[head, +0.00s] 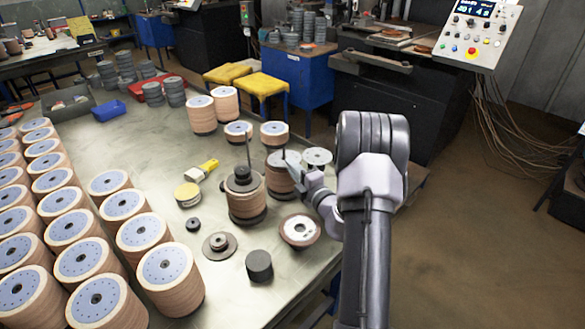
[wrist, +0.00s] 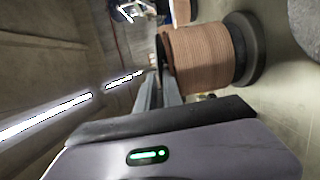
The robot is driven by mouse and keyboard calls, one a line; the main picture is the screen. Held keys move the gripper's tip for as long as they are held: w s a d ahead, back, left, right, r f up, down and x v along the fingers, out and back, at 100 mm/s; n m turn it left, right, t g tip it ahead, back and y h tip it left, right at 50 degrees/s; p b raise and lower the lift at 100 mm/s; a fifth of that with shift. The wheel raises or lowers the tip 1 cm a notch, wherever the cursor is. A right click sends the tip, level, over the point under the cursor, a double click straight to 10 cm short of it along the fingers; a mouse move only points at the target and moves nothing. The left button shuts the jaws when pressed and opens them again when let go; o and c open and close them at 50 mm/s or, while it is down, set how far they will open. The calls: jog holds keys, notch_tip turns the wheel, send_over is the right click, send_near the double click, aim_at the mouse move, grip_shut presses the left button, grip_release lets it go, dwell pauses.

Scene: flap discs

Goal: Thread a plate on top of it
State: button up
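A stack of tan flap discs (head: 247,205) stands on a dark base with an upright rod, and a black plate (head: 241,180) lies on top around the rod. Behind it to the right is a second tan stack (head: 281,180) with a thin rod. In the wrist view the fingers (wrist: 158,92) are close to the top of a tan stack (wrist: 200,55) on a dark round base (wrist: 246,48). I cannot tell whether they hold anything. A pale grey disc (head: 317,156) shows just behind my gripper.
In front lie a black cylinder (head: 259,265), a dark flat disc with a hub (head: 219,244), a small black ring (head: 193,224) and a brown-rimmed disc (head: 300,230). Rows of disc stacks (head: 97,300) fill the left.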

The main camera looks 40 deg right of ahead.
jog(key=shift+a+f, duration=0.1)
jog(key=shift+f, duration=0.2)
jog(key=s+a+p, duration=0.2)
jog(key=s+a, duration=0.1)
jog(key=s, duration=1.4)
jog(key=shift+r+p, duration=0.15)
jog(key=shift+p, duration=0.15)
jog(key=shift+c, duration=0.2)
dwell(0.3)
